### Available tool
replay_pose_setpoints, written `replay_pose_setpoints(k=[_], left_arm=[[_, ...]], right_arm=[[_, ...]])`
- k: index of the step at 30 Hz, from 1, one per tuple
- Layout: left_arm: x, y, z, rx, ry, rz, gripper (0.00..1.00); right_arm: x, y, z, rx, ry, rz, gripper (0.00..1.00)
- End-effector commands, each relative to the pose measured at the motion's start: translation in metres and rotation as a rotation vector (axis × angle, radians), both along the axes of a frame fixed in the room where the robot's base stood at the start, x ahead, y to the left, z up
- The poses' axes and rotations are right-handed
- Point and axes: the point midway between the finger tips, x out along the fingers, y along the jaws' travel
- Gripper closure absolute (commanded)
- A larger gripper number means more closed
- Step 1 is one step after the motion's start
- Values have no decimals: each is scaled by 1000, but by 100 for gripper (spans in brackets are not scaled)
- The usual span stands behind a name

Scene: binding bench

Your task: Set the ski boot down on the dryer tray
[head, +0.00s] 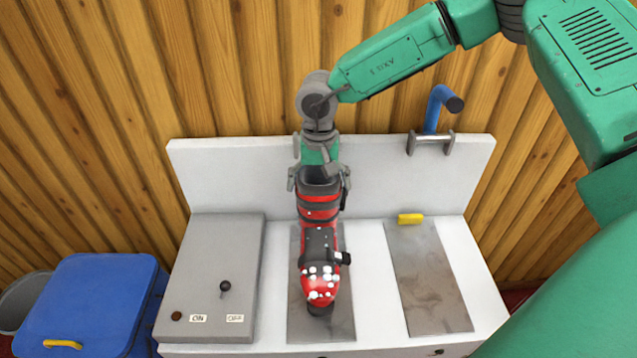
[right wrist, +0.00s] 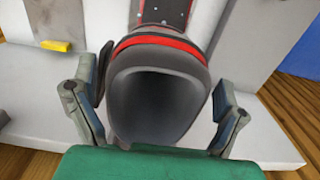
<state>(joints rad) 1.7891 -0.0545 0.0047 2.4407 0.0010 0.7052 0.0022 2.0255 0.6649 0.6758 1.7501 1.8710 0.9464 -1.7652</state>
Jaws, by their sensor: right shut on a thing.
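The red and black ski boot (head: 318,209) has white spots on its toe and points toward the front of the bench. My right gripper (head: 319,178) is shut on the boot's upper cuff from behind. In the right wrist view the boot's dark cuff (right wrist: 160,90) sits between the two fingers of the gripper (right wrist: 160,112). Beneath the boot in the head view is a flat grey metal plate (head: 342,325), seemingly the dryer tray. I cannot tell whether the sole touches it. My left gripper is not in view.
A second grey plate (head: 432,285) lies bare at the right, with a yellow block (head: 410,218) at its back edge. A grey control box (head: 215,270) with a black knob stands left. A blue lidded bin (head: 95,300) is beside the bench. A blue hook-shaped piece (head: 436,108) rises behind the backboard.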

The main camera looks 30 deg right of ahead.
Motion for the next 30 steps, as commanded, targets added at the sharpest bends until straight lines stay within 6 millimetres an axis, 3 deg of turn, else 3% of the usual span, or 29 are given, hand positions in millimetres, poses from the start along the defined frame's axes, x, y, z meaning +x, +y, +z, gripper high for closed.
replay_pose_setpoints(k=[4, 15, 30], left_arm=[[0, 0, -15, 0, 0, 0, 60], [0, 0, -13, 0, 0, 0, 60], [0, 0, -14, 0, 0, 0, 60]], right_arm=[[1, 1, -13, 1, -4, 1, 59], [1, 1, -37, 2, -3, 0, 59], [2, 1, -44, 2, -5, 1, 59]])
